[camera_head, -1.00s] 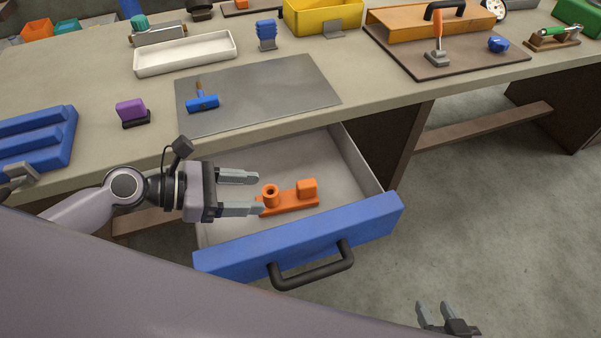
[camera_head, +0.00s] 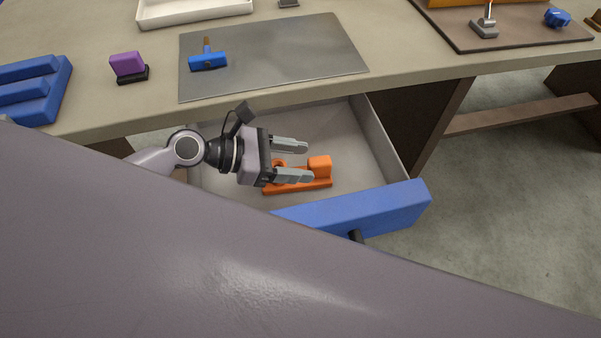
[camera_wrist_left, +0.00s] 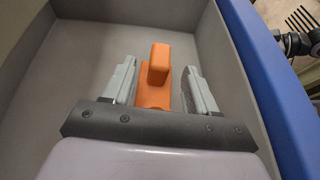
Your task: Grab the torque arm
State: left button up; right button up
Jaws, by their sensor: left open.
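The orange torque arm (camera_head: 319,172) lies in the open drawer (camera_head: 372,140), a flat bar with a block at its right end and a round boss at its left, partly hidden by my gripper. My left gripper (camera_head: 298,161) is open above the torque arm, one finger on each side of it as seen from above. In the left wrist view the torque arm (camera_wrist_left: 159,64) shows between the two spread fingers, its block ahead of the fingertips. I cannot tell whether the fingers touch it. My right gripper is not in the head view; a dark gripper-like part shows at the left wrist view's right edge (camera_wrist_left: 296,42).
The drawer's blue front (camera_head: 400,207) and grey side walls surround the left gripper. The bench above holds a grey mat (camera_head: 290,60) with a blue-headed hammer (camera_head: 208,61), a purple block (camera_head: 127,65) and a blue stepped rack (camera_head: 35,90). The drawer floor right of the torque arm is clear.

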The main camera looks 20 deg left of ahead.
pick_arm(q)
jog(key=shift+x, duration=0.75)
grip_shut()
jog(key=shift+r, duration=0.15)
